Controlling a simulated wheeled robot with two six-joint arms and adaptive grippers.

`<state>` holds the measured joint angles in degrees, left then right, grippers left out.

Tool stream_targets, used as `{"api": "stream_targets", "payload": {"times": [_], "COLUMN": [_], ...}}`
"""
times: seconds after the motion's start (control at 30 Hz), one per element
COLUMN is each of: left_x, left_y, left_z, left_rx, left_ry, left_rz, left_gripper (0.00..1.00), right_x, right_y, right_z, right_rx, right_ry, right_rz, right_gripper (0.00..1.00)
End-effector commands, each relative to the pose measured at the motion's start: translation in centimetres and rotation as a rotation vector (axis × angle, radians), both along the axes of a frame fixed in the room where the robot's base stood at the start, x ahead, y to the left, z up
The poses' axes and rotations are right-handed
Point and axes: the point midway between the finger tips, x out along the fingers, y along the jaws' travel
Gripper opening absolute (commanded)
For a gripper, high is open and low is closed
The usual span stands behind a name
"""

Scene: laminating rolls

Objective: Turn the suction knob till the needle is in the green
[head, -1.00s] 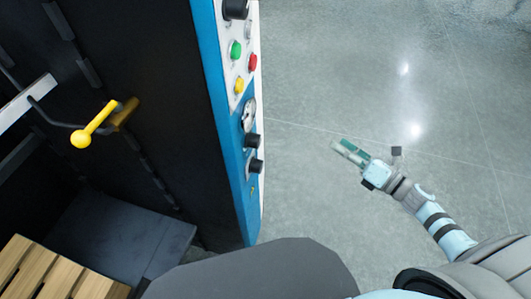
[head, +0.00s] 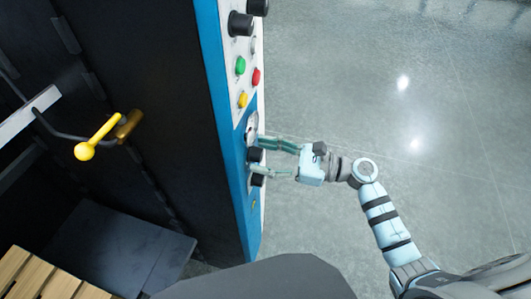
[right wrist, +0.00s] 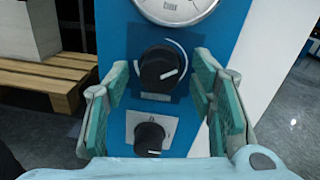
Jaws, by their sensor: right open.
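The gauge (head: 251,126) is a round white dial on the blue panel. In the right wrist view its lower part (right wrist: 178,10) shows at the top edge; the needle and green band cannot be seen. Below it is a black knob (right wrist: 158,70) with a curved white scale, also in the head view (head: 254,154). A second black knob (right wrist: 149,138) on a white plate sits lower. My right gripper (right wrist: 161,72) is open, its teal-padded fingers on either side of the upper knob; I cannot tell whether they touch it. The head view also shows this gripper (head: 259,156) at the panel. My left gripper is out of view.
Green (head: 240,66), red (head: 256,77) and yellow (head: 242,100) buttons sit higher on the panel. A yellow-handled lever (head: 100,135) is at the left. A wooden pallet (head: 35,280) lies lower left. The floor right of the machine is clear.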

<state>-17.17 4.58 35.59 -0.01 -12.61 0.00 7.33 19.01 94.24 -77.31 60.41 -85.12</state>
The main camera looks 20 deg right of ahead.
Motion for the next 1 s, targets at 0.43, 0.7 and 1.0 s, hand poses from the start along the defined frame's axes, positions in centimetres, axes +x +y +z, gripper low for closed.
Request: {"api": "stream_targets", "payload": {"times": [0.43,0.7,1.0], "left_x": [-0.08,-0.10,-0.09], "left_y": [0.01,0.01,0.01], "left_z": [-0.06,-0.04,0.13], "left_rx": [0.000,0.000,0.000], "left_ry": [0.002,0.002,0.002], "left_rz": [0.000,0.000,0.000], "left_gripper": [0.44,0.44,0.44], "right_x": [-0.03,-0.03,-0.03], "right_y": [-0.07,-0.07,-0.05], "right_z": [-0.06,-0.06,-0.04], "right_rx": [0.000,0.011,0.084], "right_ry": [0.001,0.017,0.131], "right_rz": [0.000,-0.001,-0.001], "right_gripper": [0.04,0.02,0.02]}}
